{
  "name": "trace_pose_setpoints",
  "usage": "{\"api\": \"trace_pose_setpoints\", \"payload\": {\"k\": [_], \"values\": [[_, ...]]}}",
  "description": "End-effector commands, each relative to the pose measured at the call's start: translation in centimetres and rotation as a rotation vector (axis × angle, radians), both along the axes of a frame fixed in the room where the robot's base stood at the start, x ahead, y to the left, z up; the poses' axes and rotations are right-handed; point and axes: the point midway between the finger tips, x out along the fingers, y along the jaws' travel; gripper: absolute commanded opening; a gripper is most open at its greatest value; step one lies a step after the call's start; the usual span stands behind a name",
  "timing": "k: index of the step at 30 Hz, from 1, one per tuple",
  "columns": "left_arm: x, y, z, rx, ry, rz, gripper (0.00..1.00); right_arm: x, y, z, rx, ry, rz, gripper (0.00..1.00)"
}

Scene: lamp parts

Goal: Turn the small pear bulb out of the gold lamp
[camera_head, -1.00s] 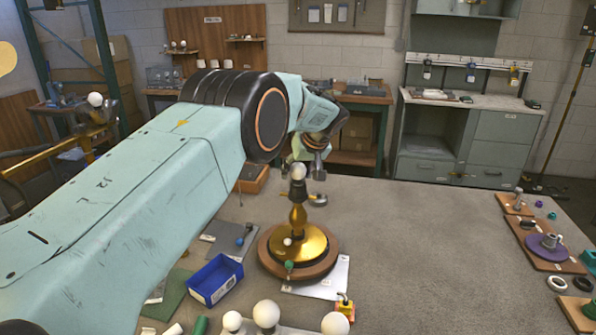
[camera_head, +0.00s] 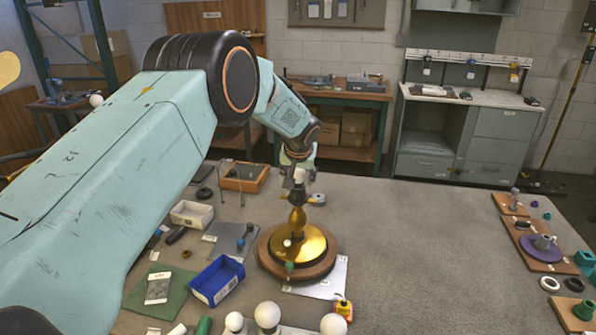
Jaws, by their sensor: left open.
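The gold lamp (camera_head: 297,219) stands upright on a round wooden base (camera_head: 267,264) near the middle of the grey table. The small pear bulb (camera_head: 299,175) sits at the top of its stem as a small whitish patch, mostly hidden by my left gripper. My left gripper (camera_head: 299,180) points down over the lamp top, with its fingers around or just in front of the bulb. It is open; whether a finger touches the bulb is too small to tell. My right gripper is not in view.
A blue bin (camera_head: 217,281), a white tray (camera_head: 192,214) and an orange-brown tray (camera_head: 245,177) lie left of the lamp. White globe bulbs (camera_head: 267,316) stand at the front edge. Wooden boards with parts (camera_head: 545,252) lie at the right. The table between is clear.

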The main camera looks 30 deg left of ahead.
Motion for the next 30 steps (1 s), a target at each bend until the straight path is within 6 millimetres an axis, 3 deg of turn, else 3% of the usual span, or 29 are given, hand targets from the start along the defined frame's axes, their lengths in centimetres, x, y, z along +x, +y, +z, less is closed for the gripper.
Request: {"api": "trace_pose_setpoints", "payload": {"k": [30], "values": [[-0.1,0.0,0.1,-0.001,0.0,-0.197,0.55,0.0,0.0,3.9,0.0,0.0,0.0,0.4]]}}
